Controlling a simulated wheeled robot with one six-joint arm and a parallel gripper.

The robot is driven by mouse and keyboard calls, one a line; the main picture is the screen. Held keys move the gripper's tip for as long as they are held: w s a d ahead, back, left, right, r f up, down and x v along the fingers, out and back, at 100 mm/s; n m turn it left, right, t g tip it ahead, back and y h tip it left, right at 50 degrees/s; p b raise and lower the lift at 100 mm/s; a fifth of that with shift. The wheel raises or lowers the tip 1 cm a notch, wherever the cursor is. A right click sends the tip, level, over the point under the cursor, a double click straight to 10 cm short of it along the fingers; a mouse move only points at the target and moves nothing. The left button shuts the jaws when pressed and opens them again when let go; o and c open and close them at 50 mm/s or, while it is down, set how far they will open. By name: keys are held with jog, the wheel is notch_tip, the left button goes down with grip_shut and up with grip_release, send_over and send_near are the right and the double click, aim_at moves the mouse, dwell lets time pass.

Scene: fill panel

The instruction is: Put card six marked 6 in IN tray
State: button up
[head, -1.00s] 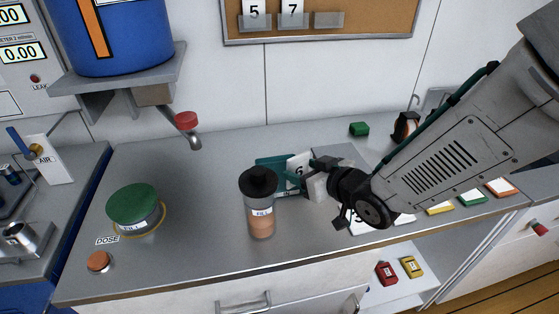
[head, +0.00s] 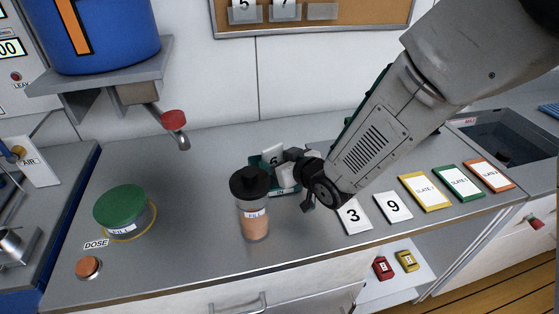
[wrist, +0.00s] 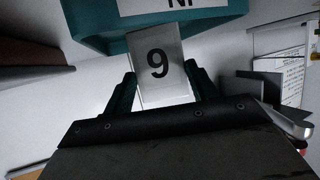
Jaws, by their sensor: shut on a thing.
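My gripper (head: 290,172) is shut on the white card marked 6 (head: 272,154), which is tilted at the teal IN tray (head: 256,162) on the bench. In the wrist view the card (wrist: 158,50) stands between the two fingers of my gripper (wrist: 161,92). Its digit looks like a 9 there, as the tray's label is also upside down. The card's far end overlaps the edge of the tray (wrist: 95,28). I cannot tell whether it is inside the tray or touching it. The gripper and a jar hide part of the tray in the head view.
Cards 3 (head: 354,215) and 9 (head: 393,207) and several coloured slates (head: 425,192) lie to the right. A green-lidded tub (head: 125,208) is at left. The bench between is clear.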

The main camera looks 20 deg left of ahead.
jog(key=shift+f, duration=0.2)
jog(key=o, duration=1)
jog(key=shift+r, duration=0.15)
jog(key=shift+s+d+r, duration=0.15)
jog(key=shift+d, duration=0.05)
jog(key=v, duration=1.1)
jog(key=shift+s+d+r, duration=0.1)
jog(key=shift+d+r, duration=0.05)
jog(key=shift+d, duration=0.05)
jog(key=shift+d, duration=0.1)
